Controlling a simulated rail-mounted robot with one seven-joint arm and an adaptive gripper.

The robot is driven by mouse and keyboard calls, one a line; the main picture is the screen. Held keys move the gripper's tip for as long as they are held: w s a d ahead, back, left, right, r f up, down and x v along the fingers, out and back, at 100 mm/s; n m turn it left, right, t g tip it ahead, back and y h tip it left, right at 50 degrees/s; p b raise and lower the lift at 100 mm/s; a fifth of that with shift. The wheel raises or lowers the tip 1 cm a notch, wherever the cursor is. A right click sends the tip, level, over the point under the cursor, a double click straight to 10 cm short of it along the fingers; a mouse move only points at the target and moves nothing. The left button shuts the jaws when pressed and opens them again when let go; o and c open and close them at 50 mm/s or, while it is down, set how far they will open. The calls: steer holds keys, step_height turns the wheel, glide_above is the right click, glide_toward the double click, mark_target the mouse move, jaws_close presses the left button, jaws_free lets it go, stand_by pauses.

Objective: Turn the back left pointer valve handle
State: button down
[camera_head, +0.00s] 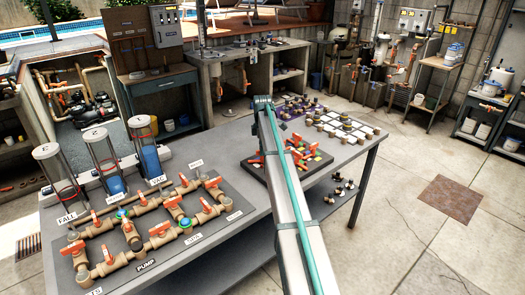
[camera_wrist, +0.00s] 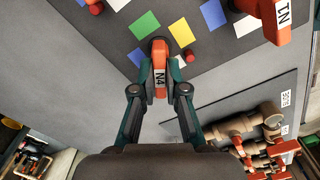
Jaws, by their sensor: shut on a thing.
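My gripper (camera_wrist: 160,84) is shut on an orange-red pointer handle (camera_wrist: 159,52) with a white label that seems to read N4, in the wrist view. The fingers lie on both sides of the handle. A second orange-red handle (camera_wrist: 268,20), also with a white label, stands at the upper right, apart from my gripper. In the head view the dark board with coloured squares (camera_head: 318,170) and orange handles (camera_head: 296,143) is on the table, partly hidden behind my arm. My gripper cannot be made out there.
A pipe board with orange-handled valves (camera_head: 131,232) lies on the grey table (camera_head: 218,148) to the left; its pipes also show at the lower right in the wrist view (camera_wrist: 252,122). White-topped pieces (camera_head: 350,127) stand behind the valve board. Small dark fittings (camera_head: 341,187) lie to the right.

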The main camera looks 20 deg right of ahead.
steer(key=n, duration=0.6)
steer(key=shift+n, duration=0.3)
stand_by(0.4)
steer(key=c, duration=1.2)
jaws_free()
steer(key=shift+r, duration=0.1)
step_height(320, 180, up, 12)
